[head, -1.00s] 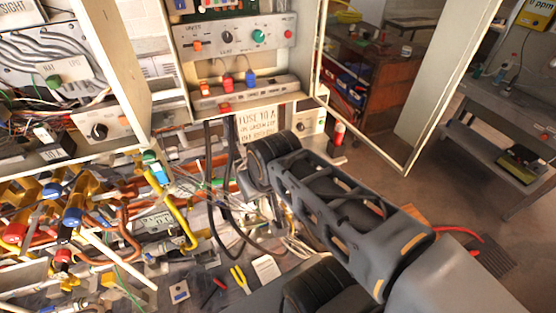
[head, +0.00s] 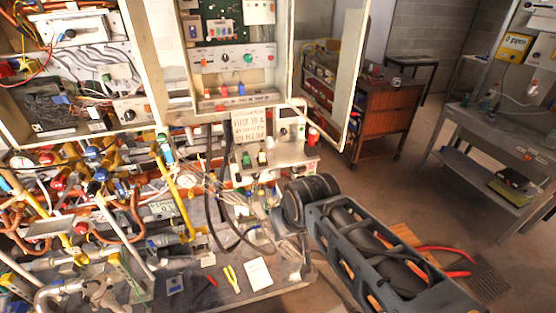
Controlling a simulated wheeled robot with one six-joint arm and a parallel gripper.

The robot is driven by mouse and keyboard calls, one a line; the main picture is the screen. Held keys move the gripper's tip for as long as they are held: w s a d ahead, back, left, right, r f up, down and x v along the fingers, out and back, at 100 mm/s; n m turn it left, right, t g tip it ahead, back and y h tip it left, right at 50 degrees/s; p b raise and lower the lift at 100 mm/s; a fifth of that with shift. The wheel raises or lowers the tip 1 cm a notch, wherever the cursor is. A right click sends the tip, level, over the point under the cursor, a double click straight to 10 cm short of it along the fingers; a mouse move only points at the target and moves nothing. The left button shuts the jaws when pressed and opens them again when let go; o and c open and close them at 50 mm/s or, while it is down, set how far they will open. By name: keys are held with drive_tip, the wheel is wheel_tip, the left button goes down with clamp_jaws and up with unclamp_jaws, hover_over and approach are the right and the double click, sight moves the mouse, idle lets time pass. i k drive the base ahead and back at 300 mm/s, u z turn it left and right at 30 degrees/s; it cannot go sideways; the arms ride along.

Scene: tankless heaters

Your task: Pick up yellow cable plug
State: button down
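Pipes and valves crowd the left, with a bent yellow pipe (head: 179,198). Yellow-handled pliers (head: 231,278) and a white paper (head: 258,272) lie on the grey bench. A cabinet door (head: 345,80) stands open above my arm. Open floor lies to the right.

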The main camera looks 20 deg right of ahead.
sight(262, 153)
drive_tip(key=z, duration=0.25)
drive_tip(key=i, duration=0.8)
drive_tip(key=u, duration=0.15)
drive_tip(key=k, duration=0.45)
drive_tip(key=u, duration=2.25)
drive_tip(key=i, duration=1.3)
drive_tip(key=z, duration=3.1)
